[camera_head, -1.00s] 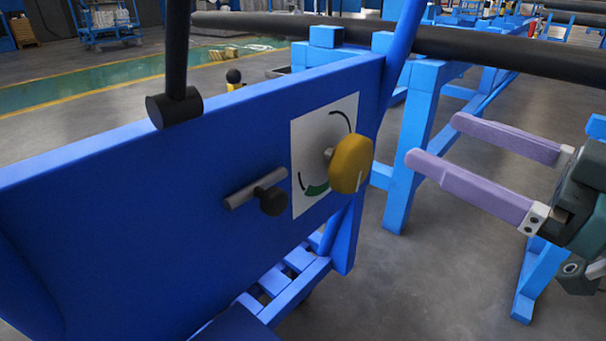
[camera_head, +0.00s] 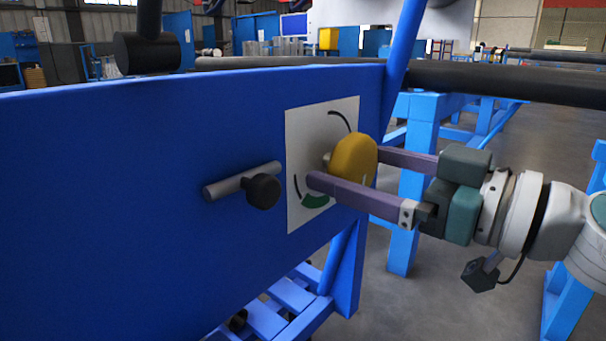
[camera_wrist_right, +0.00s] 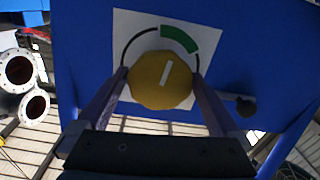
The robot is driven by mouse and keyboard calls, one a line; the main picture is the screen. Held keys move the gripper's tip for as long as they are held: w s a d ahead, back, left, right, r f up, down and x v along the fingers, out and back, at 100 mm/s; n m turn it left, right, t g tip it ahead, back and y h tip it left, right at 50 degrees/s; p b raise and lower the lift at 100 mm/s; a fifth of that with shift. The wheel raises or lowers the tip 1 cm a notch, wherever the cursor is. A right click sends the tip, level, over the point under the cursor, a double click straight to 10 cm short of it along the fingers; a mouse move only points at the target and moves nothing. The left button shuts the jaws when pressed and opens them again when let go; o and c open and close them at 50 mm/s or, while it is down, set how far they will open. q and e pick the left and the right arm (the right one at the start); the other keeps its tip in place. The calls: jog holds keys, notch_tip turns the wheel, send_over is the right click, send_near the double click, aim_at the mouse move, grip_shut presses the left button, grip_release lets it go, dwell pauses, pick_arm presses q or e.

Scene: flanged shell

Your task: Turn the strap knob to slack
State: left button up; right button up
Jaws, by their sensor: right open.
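The strap knob (camera_head: 352,158) is a yellow disc on a short stem in front of a white dial plate (camera_head: 296,130) on a blue panel. In the right wrist view the knob (camera_wrist_right: 150,88) carries a white line pointing up and right, roughly toward a green arc (camera_wrist_right: 180,40); a thin black arc lies at left. My right gripper (camera_head: 345,167) is open with its purple fingers on either side of the knob. In the head view the far fingertip is hidden behind the knob. I cannot tell whether the fingers touch it. My left gripper is out of view.
A grey bar with a black knob (camera_head: 263,191) sticks out of the blue panel (camera_head: 130,220) left of the dial. A thick dark pipe (camera_head: 500,82) runs behind on blue stands. Open floor lies to the right.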

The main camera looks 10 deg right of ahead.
jog(key=c, duration=1.1)
